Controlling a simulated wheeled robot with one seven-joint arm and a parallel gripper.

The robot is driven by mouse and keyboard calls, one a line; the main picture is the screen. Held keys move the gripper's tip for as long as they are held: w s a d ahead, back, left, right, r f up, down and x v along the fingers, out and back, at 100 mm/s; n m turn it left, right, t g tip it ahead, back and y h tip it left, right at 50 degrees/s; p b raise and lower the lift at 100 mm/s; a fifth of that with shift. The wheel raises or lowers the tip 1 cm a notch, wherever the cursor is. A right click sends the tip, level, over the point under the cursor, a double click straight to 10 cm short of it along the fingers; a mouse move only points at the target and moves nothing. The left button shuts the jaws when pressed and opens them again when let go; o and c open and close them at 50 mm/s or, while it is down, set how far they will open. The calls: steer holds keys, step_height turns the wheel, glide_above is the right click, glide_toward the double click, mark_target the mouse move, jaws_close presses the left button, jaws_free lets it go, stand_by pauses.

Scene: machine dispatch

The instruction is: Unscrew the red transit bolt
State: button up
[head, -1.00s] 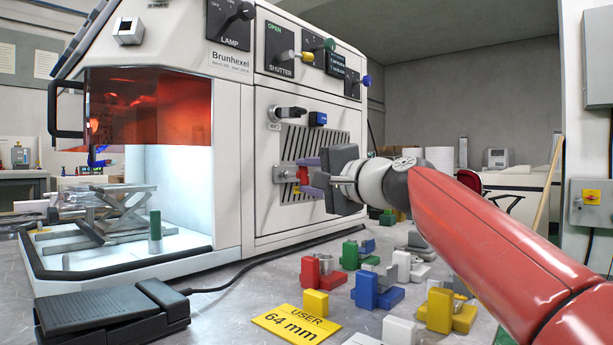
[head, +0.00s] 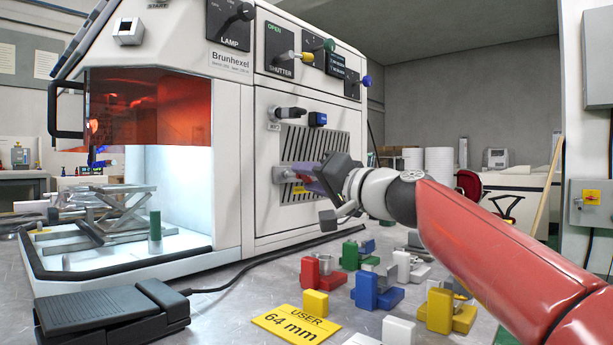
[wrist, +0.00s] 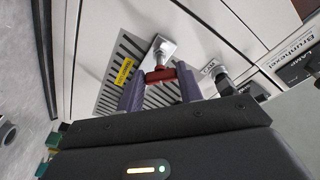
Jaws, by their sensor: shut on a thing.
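The red transit bolt (wrist: 160,75) shows in the wrist view between the two purple fingers of my gripper (wrist: 158,86), which is shut on it. The bolt meets a pale metal fitting (wrist: 164,50) on the slotted vent panel (wrist: 108,80) of the machine. The metal fitting (head: 280,174) still shows left of the fingers. I cannot tell how far the bolt is turned out.
Several coloured blocks, such as a red one (head: 318,275), stand on the bench below. A black foot pedal (head: 110,312) and a yellow label (head: 296,324) lie at the front.

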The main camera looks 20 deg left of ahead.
steer(key=n, duration=0.3)
steer(key=shift+n+g+y, duration=0.3)
steer(key=o, duration=0.9)
steer(key=shift+o, duration=0.2)
steer(key=v, duration=0.4)
steer(key=shift+w+d+r, duration=0.1)
steer(key=shift+w+r, duration=0.1)
